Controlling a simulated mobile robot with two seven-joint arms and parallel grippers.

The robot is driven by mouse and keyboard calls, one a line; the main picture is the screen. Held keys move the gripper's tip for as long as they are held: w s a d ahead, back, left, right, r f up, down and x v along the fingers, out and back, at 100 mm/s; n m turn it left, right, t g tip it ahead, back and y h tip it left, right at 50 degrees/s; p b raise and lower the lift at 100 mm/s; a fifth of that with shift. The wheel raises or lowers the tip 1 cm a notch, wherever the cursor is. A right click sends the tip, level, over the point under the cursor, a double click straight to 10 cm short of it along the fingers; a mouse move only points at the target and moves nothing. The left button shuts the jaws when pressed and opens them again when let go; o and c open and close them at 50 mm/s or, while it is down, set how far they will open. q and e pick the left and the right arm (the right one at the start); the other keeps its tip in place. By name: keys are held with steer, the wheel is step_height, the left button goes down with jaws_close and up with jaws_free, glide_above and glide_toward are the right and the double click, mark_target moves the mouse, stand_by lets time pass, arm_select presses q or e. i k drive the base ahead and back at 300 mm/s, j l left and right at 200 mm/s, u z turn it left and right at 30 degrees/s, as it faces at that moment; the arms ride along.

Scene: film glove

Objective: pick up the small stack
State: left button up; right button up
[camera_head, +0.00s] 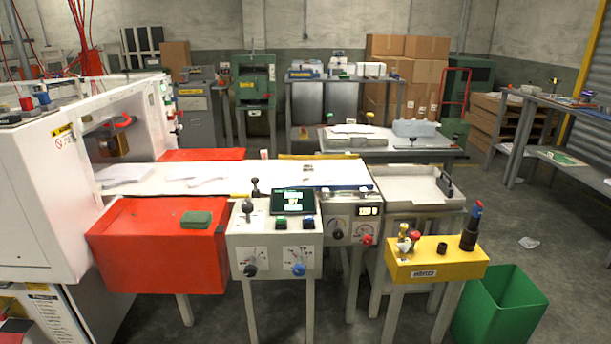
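Thin white film or glove pieces lie flat on the long white work surface (260,176) in the camera_head view. One white pile (124,173) is at the left end, by the opening of the white machine. Another white pile (205,176) lies just to its right and looks like a few loose overlapping sheets. I cannot tell for sure which pile is the small stack. Neither of my grippers is in view.
A red box-shaped table (150,250) with a green pad (196,220) stands in front. A control panel (275,245) with levers, a grey tray (415,185), a yellow control box (435,262) and a green bin (500,305) are to the right.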

mark_target(308, 173)
steer(key=u, duration=0.65)
steer(key=i+l+u, duration=0.25)
steer(key=l+u, duration=0.5)
steer(key=i+l+u, duration=0.1)
steer(key=l, duration=0.5)
steer(key=i+l+u, duration=0.1)
steer(key=l, duration=0.55)
steer(key=i+l+u, duration=0.1)
steer(key=l, duration=0.55)
